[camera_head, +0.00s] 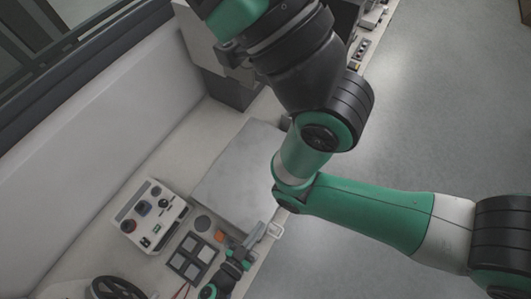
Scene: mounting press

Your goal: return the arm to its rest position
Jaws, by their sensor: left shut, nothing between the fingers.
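My left gripper (268,234) is small and far off in the lower middle of the head view, at the end of a slim green and black wrist. It hangs over the front edge of the pale bench (172,145), just right of a dark four-square tray (178,262). Its fingers look closed, with nothing seen between them. Large green and black links of my arm cross the upper middle and right, close to the camera. They hide part of the bench edge. My right gripper is not in view.
A white control box (153,232) with knobs and buttons stands left of the tray. A black handwheel (112,290) is at the bottom left. A flat grey plate (236,178) lies mid-bench. The grey floor (440,110) on the right is clear.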

